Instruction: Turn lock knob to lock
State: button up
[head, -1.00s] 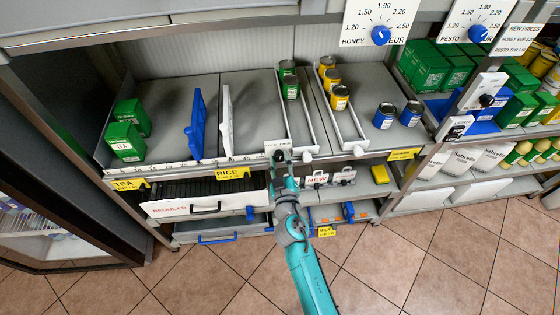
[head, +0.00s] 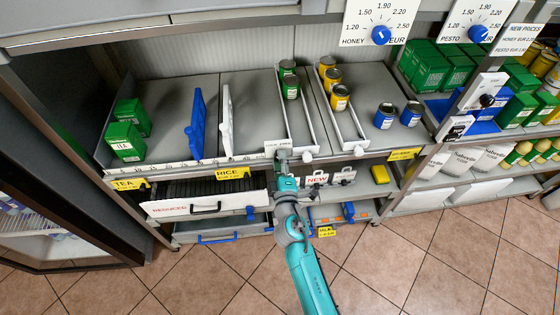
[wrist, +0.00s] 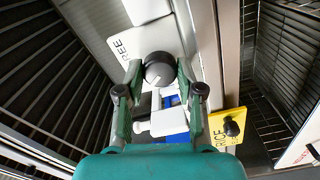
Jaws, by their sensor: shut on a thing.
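The lock knob (wrist: 159,70) is a round black knob with a white pointer mark, seen in the wrist view. It sits on a white plate (wrist: 124,43) on which I can read FREE; the rest of the plate's lettering is hidden or cut off. My gripper (wrist: 160,82) is shut on the knob, with one finger on each side. In the head view my gripper (head: 283,158) is at the shelf's front edge, just below the small white plate (head: 277,144). The knob itself is hidden there by my gripper.
The yellow RICE label (head: 230,172) and a REDUCED drawer (head: 165,208) are left of my gripper. A NEW bin (head: 317,180) stands close on the right. White dividers (head: 307,155) and cans (head: 289,88) are on the shelf above. The floor in front is clear.

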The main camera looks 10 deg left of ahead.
jog(key=shift+n, duration=0.8)
jog(key=o, duration=1.2)
jog(key=shift+c, duration=0.2)
jog(key=v, duration=1.2)
